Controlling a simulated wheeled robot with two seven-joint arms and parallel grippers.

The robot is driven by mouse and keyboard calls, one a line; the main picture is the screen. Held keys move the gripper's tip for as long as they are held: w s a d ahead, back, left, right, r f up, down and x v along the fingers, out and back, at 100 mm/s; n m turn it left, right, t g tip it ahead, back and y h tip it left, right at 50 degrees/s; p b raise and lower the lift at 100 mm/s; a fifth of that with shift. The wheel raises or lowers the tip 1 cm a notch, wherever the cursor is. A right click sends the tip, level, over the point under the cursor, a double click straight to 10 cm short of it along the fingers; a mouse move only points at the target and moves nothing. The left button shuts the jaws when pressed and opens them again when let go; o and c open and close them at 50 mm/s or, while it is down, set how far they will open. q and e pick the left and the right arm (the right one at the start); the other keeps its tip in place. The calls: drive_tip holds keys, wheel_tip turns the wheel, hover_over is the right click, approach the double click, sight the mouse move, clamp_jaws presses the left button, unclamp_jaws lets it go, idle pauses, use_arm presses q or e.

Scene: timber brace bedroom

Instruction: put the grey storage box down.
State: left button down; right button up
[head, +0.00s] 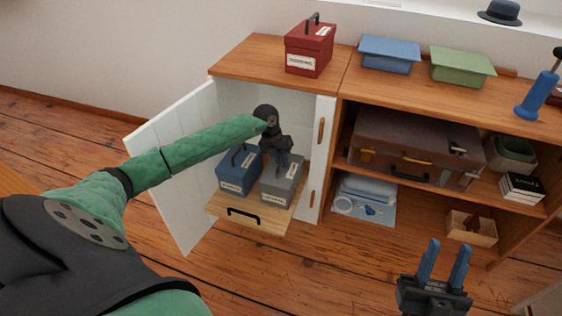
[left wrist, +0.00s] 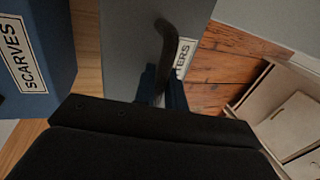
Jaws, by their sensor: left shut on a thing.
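The grey storage box (head: 278,188) is at the right of a pull-out wooden shelf (head: 226,213) in the open white cabinet. My left gripper (head: 283,160) is above it, shut on its dark handle. In the left wrist view the grey box (left wrist: 130,45) shows its handle (left wrist: 168,45) between the fingers and a label ending in "TERS". A blue box (head: 239,170) stands just left of it; its label reads "SCARVES" in the left wrist view (left wrist: 28,55). Whether the grey box touches the shelf is hard to tell. My right gripper (head: 443,265) is open and empty, at the lower right.
The cabinet door (head: 180,165) stands open on the left. A red box (head: 309,48) sits on the cabinet top, with blue (head: 390,54) and green (head: 462,68) bins to its right.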

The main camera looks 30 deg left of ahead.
idle(0.4)
use_arm(q)
drive_tip(key=c, duration=1.5)
unclamp_jaws()
drive_tip(key=shift+o, duration=0.2)
drive_tip(key=shift+r, duration=0.15)
